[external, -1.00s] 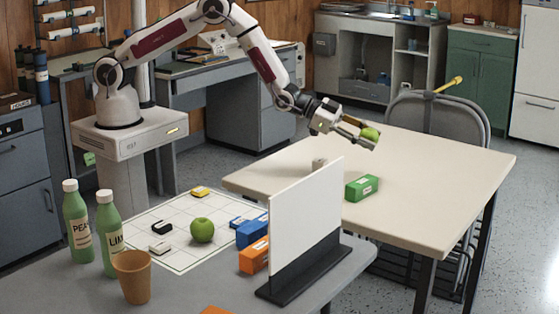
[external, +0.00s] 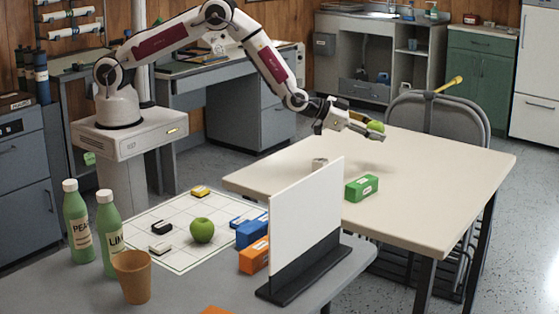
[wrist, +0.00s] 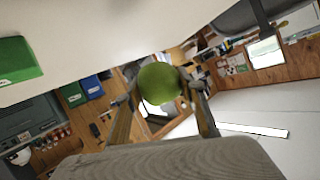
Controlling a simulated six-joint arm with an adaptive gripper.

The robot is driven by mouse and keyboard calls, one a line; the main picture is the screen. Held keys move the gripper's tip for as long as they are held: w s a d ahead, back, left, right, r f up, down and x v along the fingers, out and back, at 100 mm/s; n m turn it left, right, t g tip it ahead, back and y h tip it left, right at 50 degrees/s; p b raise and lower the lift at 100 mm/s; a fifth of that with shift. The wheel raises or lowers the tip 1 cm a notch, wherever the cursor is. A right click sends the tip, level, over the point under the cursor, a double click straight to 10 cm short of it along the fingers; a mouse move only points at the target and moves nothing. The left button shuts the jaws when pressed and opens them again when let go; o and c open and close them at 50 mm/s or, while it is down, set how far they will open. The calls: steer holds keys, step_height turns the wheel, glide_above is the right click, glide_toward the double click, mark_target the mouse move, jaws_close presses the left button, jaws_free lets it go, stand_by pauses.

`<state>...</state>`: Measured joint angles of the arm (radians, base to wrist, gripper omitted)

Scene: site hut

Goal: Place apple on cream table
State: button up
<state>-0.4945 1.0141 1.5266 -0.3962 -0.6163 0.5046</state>
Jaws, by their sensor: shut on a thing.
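My gripper (external: 368,130) is shut on a green apple (external: 376,126) and holds it above the far part of the cream table (external: 440,190). A finger hides part of this apple in the external view. In the wrist view the apple (wrist: 158,83) sits between the two fingers (wrist: 160,100). The pale table surface (wrist: 100,25) fills the upper left of the wrist view. A second green apple (external: 202,231) rests on the white gridded mat (external: 180,258) on the grey table.
A green box (external: 361,188) and a small grey item (external: 319,163) are on the cream table. A white upright panel (external: 306,213) stands in front of its left side. A chair (external: 435,118) is behind it. The table's right side is clear.

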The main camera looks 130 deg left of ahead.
stand_by(0.4)
glide_above(372, 171)
steer(key=shift+a+f, duration=0.1)
steer(key=shift+f, duration=3.05)
steer(key=shift+f, duration=1.85)
steer(key=shift+f, duration=0.1)
steer(key=o, duration=1.2)
steer(key=shift+f, duration=0.1)
steer(key=shift+r, duration=0.2)
